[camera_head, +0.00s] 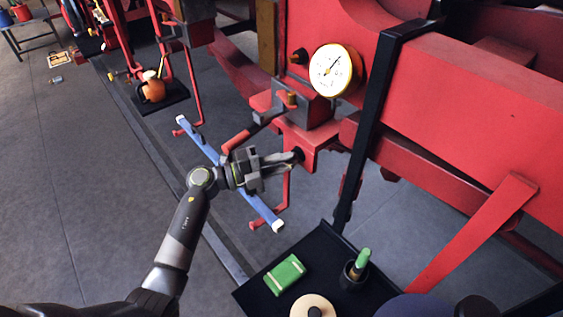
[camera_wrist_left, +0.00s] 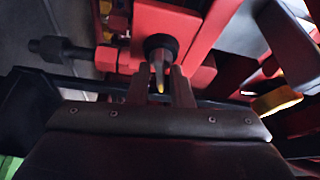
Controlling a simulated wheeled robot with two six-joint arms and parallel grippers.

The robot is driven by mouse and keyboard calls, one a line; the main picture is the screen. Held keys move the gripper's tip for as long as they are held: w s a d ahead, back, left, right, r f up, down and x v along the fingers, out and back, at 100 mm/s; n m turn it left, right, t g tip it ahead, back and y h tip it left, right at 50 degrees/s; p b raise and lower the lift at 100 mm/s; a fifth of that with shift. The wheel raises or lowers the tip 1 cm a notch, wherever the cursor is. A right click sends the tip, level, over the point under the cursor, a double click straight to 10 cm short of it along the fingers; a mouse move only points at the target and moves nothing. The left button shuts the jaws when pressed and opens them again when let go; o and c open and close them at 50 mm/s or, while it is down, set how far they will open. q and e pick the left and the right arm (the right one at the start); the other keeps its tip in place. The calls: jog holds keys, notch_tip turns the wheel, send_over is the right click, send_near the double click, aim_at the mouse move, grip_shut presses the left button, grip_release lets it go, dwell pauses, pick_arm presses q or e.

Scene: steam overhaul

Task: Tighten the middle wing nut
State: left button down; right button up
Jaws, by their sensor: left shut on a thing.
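My left gripper (camera_head: 297,157) reaches in from the left to the red block (camera_head: 318,135) below the gauge. Its fingers point at a dark round fitting on the block's face. In the left wrist view the two fingertips (camera_wrist_left: 167,88) stand close on either side of a small yellowish piece, which I take to be the middle wing nut (camera_wrist_left: 159,76). It sits in front of a dark round boss (camera_wrist_left: 160,46). The fingers are shut on it and hide most of it. My right gripper is not in view.
A white gauge (camera_head: 333,70) sits above the block. A blue bar (camera_head: 196,140) on red brackets runs behind my left wrist. A black tray (camera_head: 253,291) below holds a green box (camera_head: 285,273) and a cup with a green-handled item (camera_head: 361,262). A black post (camera_head: 372,110) stands right.

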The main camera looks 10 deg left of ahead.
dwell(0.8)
pick_arm(q)
jog(key=c, duration=1.6)
grip_release()
jog(key=shift+d, duration=0.1)
jog(key=shift+o, duration=0.2)
jog(key=b+v, duration=0.6)
jog(key=v, duration=1.1)
jog(key=shift+a+b, duration=0.25)
jog(key=shift+b, duration=0.1)
jog(key=shift+s, duration=0.1)
